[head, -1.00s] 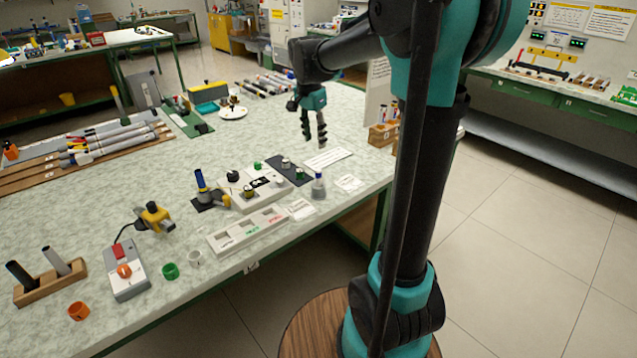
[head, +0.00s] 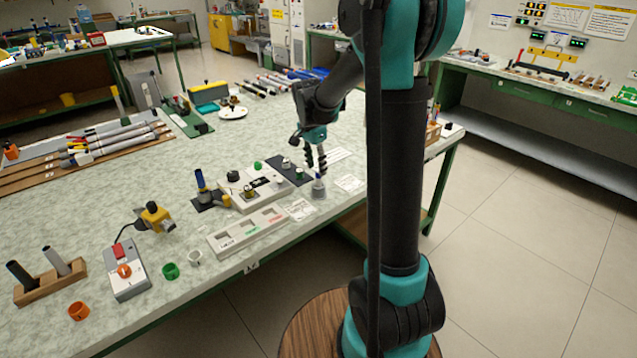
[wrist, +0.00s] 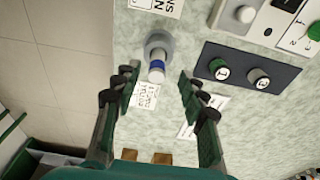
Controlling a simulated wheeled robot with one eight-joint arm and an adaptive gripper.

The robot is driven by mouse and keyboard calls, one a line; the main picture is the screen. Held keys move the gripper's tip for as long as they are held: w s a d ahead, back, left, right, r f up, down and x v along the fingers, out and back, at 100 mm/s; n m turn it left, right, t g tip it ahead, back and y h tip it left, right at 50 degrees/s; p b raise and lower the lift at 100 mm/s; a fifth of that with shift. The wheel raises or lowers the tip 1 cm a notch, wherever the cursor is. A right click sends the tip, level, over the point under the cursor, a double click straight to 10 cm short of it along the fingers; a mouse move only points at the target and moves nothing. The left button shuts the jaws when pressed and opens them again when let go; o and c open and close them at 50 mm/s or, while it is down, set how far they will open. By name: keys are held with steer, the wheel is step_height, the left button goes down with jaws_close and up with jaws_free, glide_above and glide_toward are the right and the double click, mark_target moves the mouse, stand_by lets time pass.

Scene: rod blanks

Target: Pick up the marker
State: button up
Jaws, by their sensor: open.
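A short white marker with a blue band (wrist: 157,66) stands upright in a round grey holder (wrist: 160,42) near the bench edge. In the head view the grey holder (head: 319,189) shows just below my fingertips, and the marker is mostly hidden there. My gripper (head: 316,168) points down over it, open and empty. In the wrist view my gripper's two fingers (wrist: 160,82) lie either side of the marker, apart from it. I cannot tell how far above it the fingertips are.
A dark plate with two numbered round caps (wrist: 238,75) lies close to the right finger in the wrist view. Paper labels (head: 350,183) lie around the holder. A white tray (head: 247,233) and a grey block (head: 255,188) stand to the left. Several pens (head: 110,143) lie in a rack.

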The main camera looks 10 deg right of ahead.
mark_target(319, 183)
steer(key=f, duration=0.3)
steer(key=d+f, duration=0.1)
steer(key=f, duration=0.1)
jaws_close()
